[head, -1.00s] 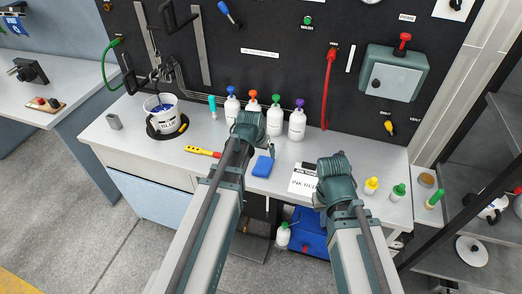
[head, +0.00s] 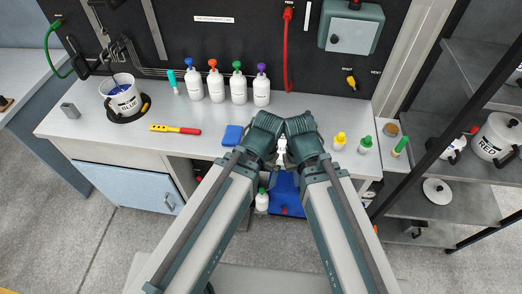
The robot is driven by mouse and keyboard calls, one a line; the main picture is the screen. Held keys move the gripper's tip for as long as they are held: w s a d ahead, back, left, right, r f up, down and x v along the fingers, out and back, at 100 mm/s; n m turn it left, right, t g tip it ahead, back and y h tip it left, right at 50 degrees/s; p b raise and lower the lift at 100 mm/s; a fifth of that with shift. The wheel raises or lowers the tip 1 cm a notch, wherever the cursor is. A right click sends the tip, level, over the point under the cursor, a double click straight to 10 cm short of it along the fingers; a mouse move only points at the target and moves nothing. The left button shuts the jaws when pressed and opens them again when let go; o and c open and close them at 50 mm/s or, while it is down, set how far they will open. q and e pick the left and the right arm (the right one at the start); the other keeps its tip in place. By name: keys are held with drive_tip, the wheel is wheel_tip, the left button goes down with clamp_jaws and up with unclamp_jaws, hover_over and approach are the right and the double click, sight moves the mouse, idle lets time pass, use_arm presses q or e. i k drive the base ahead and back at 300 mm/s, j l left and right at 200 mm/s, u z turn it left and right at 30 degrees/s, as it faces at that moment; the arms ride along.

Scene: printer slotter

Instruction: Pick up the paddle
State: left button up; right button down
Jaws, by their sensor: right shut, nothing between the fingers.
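I cannot pick out the paddle for certain. A thin dark stick stands tilted in the white bucket marked BLUE (head: 122,97) on the left of the bench; its lower end is hidden in the bucket. A yellow and red handled tool (head: 175,130) lies flat on the bench, right of the bucket. My right gripper (head: 281,152) is shut and empty, small and pale between the two wrists near the bench's front edge, well right of both. My left wrist meets it there; the left gripper's fingers are mostly hidden and cannot be told apart.
A blue block (head: 232,135) lies just left of my wrists. Several white bottles with coloured caps, such as the purple-capped one (head: 262,90), stand behind. Small yellow and green capped bottles stand right. A rack with a RED bucket (head: 494,138) is at far right.

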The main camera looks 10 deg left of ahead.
sight(161, 128)
drive_tip(key=u, duration=1.4)
